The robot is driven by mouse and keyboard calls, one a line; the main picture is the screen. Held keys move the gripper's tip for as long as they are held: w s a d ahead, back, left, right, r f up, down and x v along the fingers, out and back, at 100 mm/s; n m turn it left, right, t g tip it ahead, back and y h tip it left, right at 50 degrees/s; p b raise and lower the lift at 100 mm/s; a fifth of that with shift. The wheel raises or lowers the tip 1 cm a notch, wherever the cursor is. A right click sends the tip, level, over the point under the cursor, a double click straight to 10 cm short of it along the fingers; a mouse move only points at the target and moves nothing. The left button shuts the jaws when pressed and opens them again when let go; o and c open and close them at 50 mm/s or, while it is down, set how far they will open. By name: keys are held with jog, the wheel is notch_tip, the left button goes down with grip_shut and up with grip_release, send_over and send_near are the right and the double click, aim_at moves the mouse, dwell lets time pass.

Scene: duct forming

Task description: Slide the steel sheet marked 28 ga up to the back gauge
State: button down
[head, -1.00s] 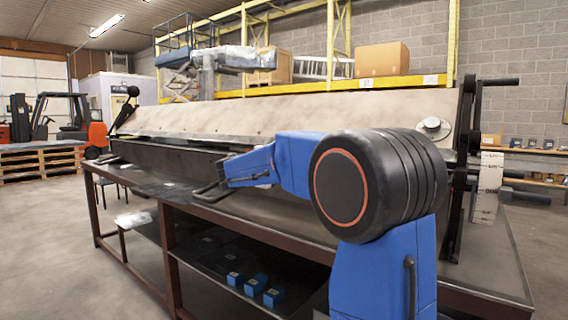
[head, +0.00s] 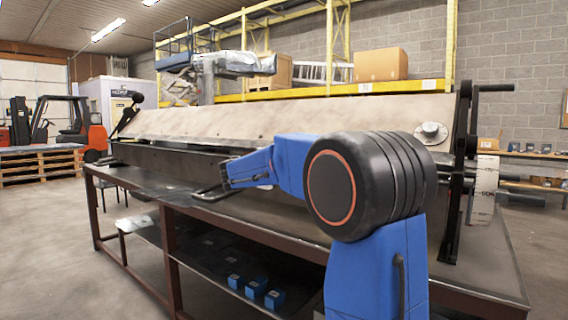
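The long sheet-metal brake (head: 270,120) stands on a dark steel bench with brown legs, its pale beam running across the view. Dark flat sheet metal (head: 150,190) lies on the bench's left part, in front of the brake. Any 28 ga mark is too small to read. My gripper (head: 210,192) is low over the bench at this sheet metal, left of centre. Its dark fingers blend with the dark surface, so I cannot tell its opening or whether it touches the sheet. The back gauge cannot be made out; the beam and my arm hide much behind them.
Blue boxes (head: 255,288) sit on the bench's lower shelf. Black levers (head: 495,88) stick out at the brake's right end. A forklift (head: 88,130) and wooden pallets (head: 40,165) stand at the far left. The floor at the front left is clear.

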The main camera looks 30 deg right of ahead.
jog(key=shift+w+d+f, duration=0.15)
jog(key=shift+w+d, duration=0.25)
jog(key=shift+d, duration=0.05)
jog(key=c, duration=1.8)
grip_release()
jog(key=shift+f, duration=0.1)
jog(key=shift+c, duration=0.2)
jog(key=shift+a+f, duration=0.1)
jog(key=shift+f, duration=0.05)
jog(key=shift+s+f, duration=0.1)
jog(key=shift+c, duration=0.4)
jog(key=shift+s+f, duration=0.3)
jog(key=shift+s, duration=0.1)
jog(key=shift+c, duration=0.6)
jog(key=shift+o, duration=1)
jog(key=shift+s+a+f, duration=0.15)
jog(key=shift+s+f, duration=0.05)
jog(key=shift+f, duration=0.05)
jog(key=v, duration=0.7)
jog(key=shift+w+r, duration=0.15)
jog(key=shift+r, duration=0.3)
